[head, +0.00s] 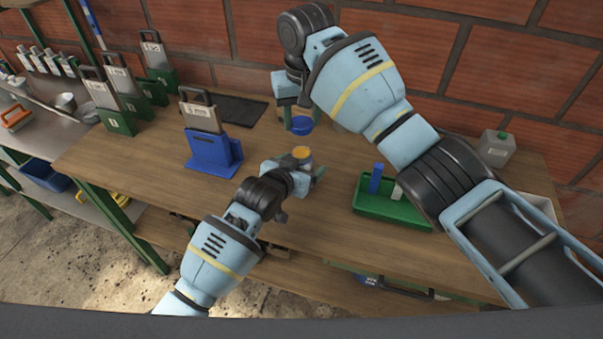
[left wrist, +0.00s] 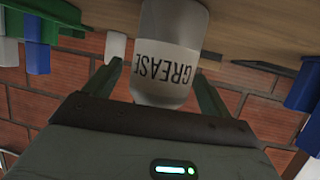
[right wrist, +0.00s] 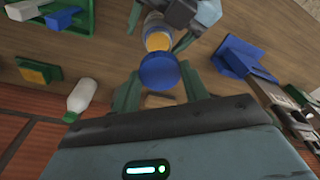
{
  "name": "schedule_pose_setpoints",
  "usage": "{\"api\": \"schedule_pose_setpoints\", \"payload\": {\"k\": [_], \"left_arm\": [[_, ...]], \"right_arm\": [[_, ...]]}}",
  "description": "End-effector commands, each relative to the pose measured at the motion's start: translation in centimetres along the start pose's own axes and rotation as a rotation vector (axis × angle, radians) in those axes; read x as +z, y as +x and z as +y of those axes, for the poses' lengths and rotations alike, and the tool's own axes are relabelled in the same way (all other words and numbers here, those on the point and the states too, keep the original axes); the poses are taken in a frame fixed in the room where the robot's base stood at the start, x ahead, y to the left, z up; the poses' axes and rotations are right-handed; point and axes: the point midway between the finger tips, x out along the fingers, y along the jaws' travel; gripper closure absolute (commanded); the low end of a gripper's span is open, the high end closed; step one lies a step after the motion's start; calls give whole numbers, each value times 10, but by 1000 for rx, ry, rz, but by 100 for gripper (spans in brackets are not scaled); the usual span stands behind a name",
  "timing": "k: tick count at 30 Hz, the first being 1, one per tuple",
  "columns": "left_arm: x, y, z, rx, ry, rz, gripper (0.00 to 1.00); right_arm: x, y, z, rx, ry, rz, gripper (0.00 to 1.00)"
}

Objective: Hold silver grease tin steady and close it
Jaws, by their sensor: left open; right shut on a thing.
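The silver grease tin (head: 302,153) stands lidless on the wooden bench, with orange-yellow grease showing at its mouth. The left wrist view shows its GREASE label (left wrist: 165,62), upside down in that picture. My left gripper (head: 300,170) is open, its two green fingers on either side of the tin with gaps showing. My right gripper (head: 299,112) is shut on the blue lid (head: 301,126) and holds it above the bench, behind the tin. In the right wrist view the lid (right wrist: 158,71) lies between the fingers, apart from the tin (right wrist: 156,34).
A green tray (head: 385,211) with a blue and a white piece sits at the right. A blue stand (head: 213,152) holding a grey plate is at the left. A dark mat (head: 238,110) and a green-capped bottle (head: 496,148) are at the back, before the brick wall.

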Motion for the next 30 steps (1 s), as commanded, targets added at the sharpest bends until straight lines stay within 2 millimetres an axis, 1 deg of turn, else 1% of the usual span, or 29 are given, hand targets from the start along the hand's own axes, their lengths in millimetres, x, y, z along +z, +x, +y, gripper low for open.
{"api": "schedule_pose_setpoints", "payload": {"k": [1, 2, 16, 20, 22, 30], "left_arm": [[0, 0, 0, 0, 0, 0, 17], [0, 0, 0, 0, 0, 0, 21], [0, 0, 0, 0, 0, 0, 83], [0, 0, 0, 0, 0, 0, 84], [0, 0, 0, -1, 0, 0, 84], [0, 0, 0, -1, 0, 0, 84]], "right_arm": [[0, 0, 0, 0, 0, 0, 76], [0, 0, 0, 0, 0, 0, 76], [0, 0, 0, 0, 0, 0, 76], [0, 3, 0, 0, 0, -1, 76], [1, 8, 0, 0, 0, -2, 76], [6, 42, 0, 2, 0, -4, 76]]}}
